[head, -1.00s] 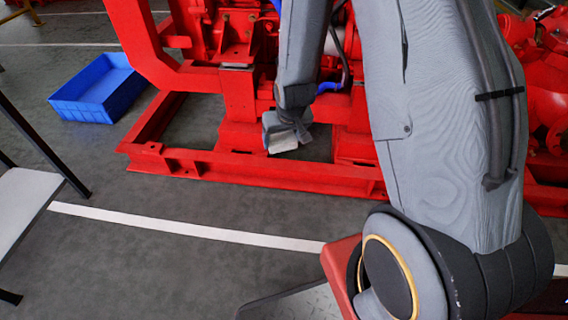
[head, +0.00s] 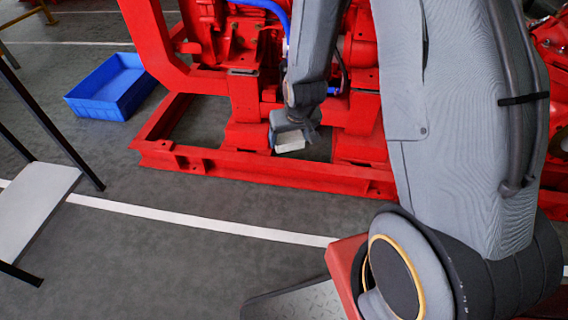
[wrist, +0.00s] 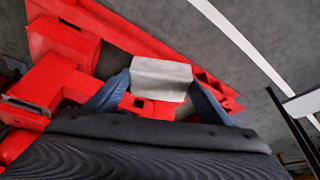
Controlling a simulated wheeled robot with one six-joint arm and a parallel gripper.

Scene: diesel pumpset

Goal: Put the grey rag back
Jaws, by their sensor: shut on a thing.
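The grey rag (wrist: 162,78) is a pale grey, folded block-like bundle. In the wrist view it sits between the two blue-grey fingers of my gripper (wrist: 160,86), which is shut on it. The head view shows the rag (head: 290,142) at the lower end of my gripper, in front of the red pumpset and over its base frame. I cannot tell its exact height, and the fingers are hard to make out there.
The red base frame (head: 250,171) runs across the floor, with the engine behind it. An empty-looking blue crate (head: 108,98) stands on the floor at left. A grey-topped table (head: 35,205) is at the left edge.

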